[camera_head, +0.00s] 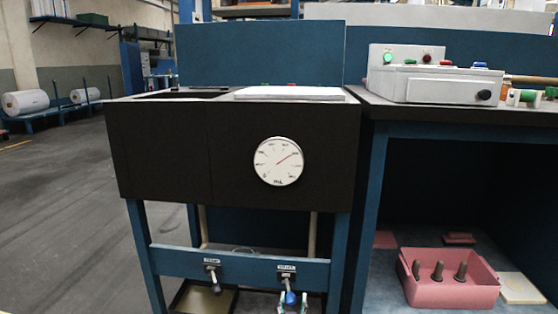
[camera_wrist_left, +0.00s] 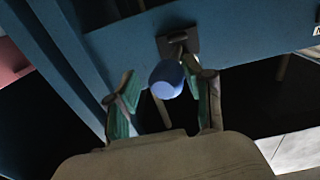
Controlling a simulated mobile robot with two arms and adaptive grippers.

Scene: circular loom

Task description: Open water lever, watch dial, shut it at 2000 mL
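The right lever has a blue knob (camera_head: 290,298), which also shows in the left wrist view (camera_wrist_left: 166,79). My left gripper (camera_head: 292,303) is at the blue knob. Its green-padded fingers (camera_wrist_left: 163,95) are spread on either side of the knob, the right one very close to it; contact is unclear. My right gripper is not in view.
The blue rail (camera_head: 240,265) and table legs (camera_head: 146,254) frame the levers. To the right, a control box (camera_head: 434,85) stands on a bench, with a pink crate (camera_head: 450,293) holding dark pegs below. Open floor (camera_head: 60,190) lies at the left.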

